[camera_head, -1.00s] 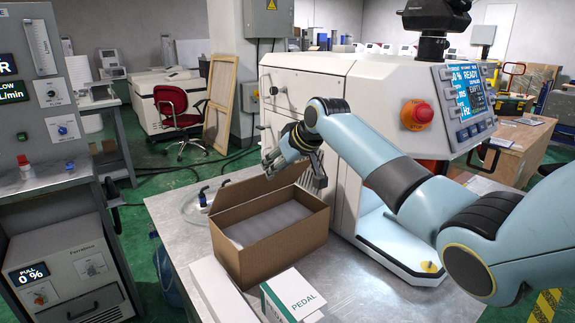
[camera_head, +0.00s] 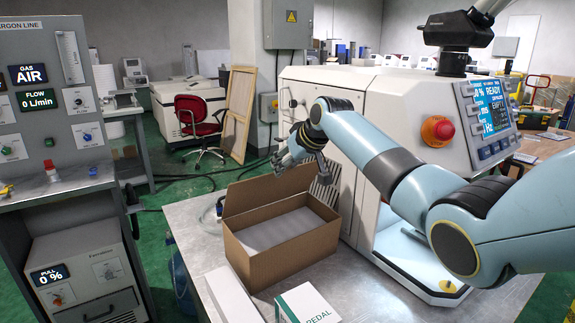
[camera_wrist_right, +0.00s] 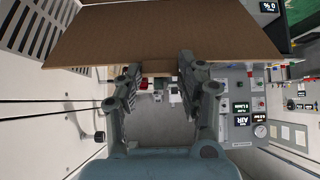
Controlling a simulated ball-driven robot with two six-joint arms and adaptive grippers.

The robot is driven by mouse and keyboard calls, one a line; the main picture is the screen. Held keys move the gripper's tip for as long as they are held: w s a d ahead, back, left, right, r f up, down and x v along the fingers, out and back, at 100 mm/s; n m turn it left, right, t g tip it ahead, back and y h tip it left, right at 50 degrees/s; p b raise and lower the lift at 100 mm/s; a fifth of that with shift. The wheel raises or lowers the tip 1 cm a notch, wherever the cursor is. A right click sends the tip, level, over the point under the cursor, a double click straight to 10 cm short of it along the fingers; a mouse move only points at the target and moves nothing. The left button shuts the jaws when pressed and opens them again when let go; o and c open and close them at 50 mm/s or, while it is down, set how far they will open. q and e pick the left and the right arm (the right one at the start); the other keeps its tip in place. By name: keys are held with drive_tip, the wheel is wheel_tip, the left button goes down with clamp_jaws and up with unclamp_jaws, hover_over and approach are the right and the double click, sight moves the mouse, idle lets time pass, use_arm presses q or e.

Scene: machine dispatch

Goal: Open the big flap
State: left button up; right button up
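An open brown cardboard box (camera_head: 290,250) stands on the metal table, with grey padding inside. Its large flap (camera_head: 250,194) stands raised along the back side, below my right gripper (camera_head: 303,165). In the right wrist view, brown cardboard (camera_wrist_right: 165,32) spans the top, and the right fingertips (camera_wrist_right: 158,72) overlap its lower edge. The fingers are apart, with no object seen clamped between them; I cannot tell whether they touch the cardboard. My left gripper is not in view.
The white machine (camera_head: 335,105) stands close behind and right of the box. A white PEDAL box (camera_head: 307,303) and a pale flat box (camera_head: 232,295) lie in front. A control cabinet (camera_head: 50,120) stands at left, with a floor gap between it and the table (camera_head: 190,215).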

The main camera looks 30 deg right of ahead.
drive_tip(key=o, duration=0.5)
drive_tip(key=shift+r, duration=0.1)
drive_tip(key=shift+c, duration=0.2)
drive_tip(key=shift+s, duration=0.1)
drive_tip(key=v, duration=1.2)
